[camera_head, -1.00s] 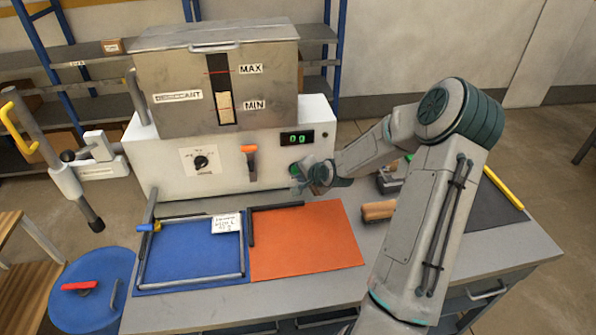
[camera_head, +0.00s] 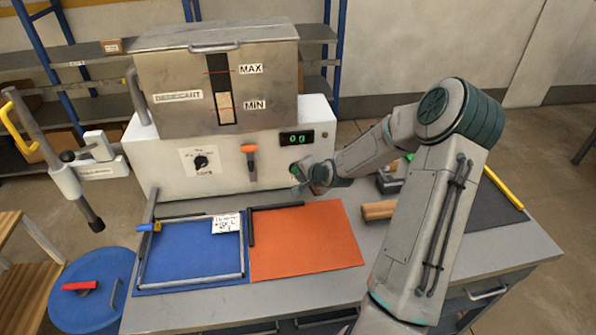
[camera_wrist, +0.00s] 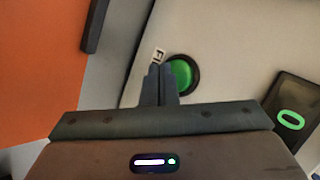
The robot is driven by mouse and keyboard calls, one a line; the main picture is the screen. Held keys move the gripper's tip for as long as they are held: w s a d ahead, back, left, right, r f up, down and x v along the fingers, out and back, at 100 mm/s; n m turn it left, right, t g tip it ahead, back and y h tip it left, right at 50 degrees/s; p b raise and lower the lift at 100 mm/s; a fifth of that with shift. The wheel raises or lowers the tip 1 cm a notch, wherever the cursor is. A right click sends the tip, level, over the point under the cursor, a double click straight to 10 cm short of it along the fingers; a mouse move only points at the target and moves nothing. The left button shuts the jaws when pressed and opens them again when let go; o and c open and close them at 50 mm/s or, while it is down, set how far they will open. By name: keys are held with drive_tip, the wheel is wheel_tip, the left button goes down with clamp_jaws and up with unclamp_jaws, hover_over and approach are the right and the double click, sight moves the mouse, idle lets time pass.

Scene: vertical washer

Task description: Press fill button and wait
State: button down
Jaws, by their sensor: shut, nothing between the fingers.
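The washer (camera_head: 165,170) is a white base with a grey metal tank (camera_head: 165,60) on top. The tank has a dark level window (camera_head: 220,75) with MAX and MIN labels; the pale level inside reaches about the MIN mark. A green button (camera_wrist: 182,73) in a black ring sits on the washer's front, beside a partly hidden label (camera_wrist: 158,56). My gripper (camera_wrist: 160,70) is shut and empty, its fingertips at the left edge of the button in the wrist view. I cannot tell whether they touch it. In the head view my gripper (camera_head: 297,182) is at the green button (camera_head: 294,168).
A digital display (camera_head: 297,139) is above the button. An orange lever (camera_head: 249,160) and a black dial (camera_head: 202,162) are to its left. An orange mat (camera_head: 310,245) and a blue mat (camera_head: 185,260) lie on the table in front. A wooden-handled brush (camera_head: 378,210) lies to the right.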

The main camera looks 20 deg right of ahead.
drive_tip(key=shift+w, duration=0.15)
idle(0.5)
drive_tip(key=shift+w+d, duration=0.1)
drive_tip(key=shift+w, duration=0.2)
drive_tip(key=shift+w+d, duration=0.1)
drive_tip(key=shift+w, duration=0.4)
idle(0.7)
drive_tip(key=shift+s, duration=0.15)
drive_tip(key=shift+s+a, duration=0.2)
drive_tip(key=shift+s, duration=0.6)
drive_tip(key=shift+s+a+p, duration=0.25)
drive_tip(key=shift+s+p, duration=0.05)
drive_tip(key=shift+s, duration=0.95)
drive_tip(key=shift+s+a+p, duration=0.25)
drive_tip(key=shift+s, duration=0.95)
drive_tip(key=shift+d, duration=0.1)
